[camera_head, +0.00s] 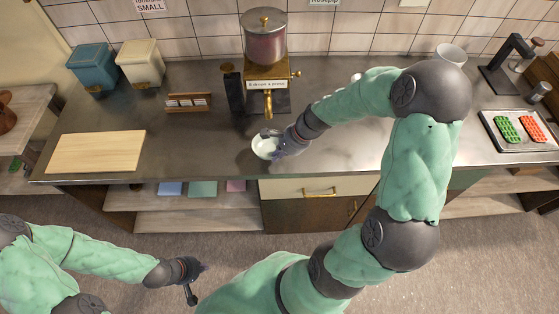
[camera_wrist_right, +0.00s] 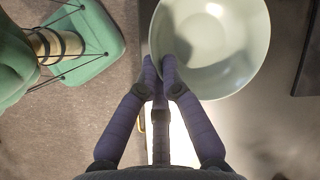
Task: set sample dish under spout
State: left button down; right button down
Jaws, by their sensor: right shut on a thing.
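The sample dish is a pale white-green bowl (camera_head: 264,148), at the front of the counter just below the dispenser's brass spout (camera_head: 268,112). My right gripper (camera_head: 281,147) is shut on the dish's rim from the right. In the right wrist view the fingertips (camera_wrist_right: 162,62) pinch the near edge of the dish (camera_wrist_right: 210,40), which looks empty. I cannot tell whether the dish touches the counter. The dispenser (camera_head: 265,45) has a clear container of reddish contents and a small label. My left gripper (camera_head: 190,280) hangs low over the floor, away from the counter; its fingers are hard to make out.
A wooden board (camera_head: 96,152), a small rack (camera_head: 189,102), a blue canister (camera_head: 91,66) and a cream canister (camera_head: 140,62) stand to the left. A tray (camera_head: 490,125) with green and red moulds lies right. A white cup (camera_head: 450,54) stands behind my right arm. Counter left of the dish is clear.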

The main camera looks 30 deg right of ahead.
jog(key=shift+w+d+f, duration=0.15)
jog(key=shift+d+f, duration=0.15)
jog(key=shift+f, duration=0.1)
jog(key=shift+w+d+f+b, duration=0.1)
jog(key=shift+f+b, duration=0.7)
jog(key=shift+f, duration=0.8)
jog(key=shift+f, duration=0.1)
jog(key=c, duration=1.4)
grip_release()
jog(key=shift+r, duration=0.2)
jog(key=p+v, duration=0.3)
jog(key=v, duration=0.9)
jog(key=shift+f, duration=0.1)
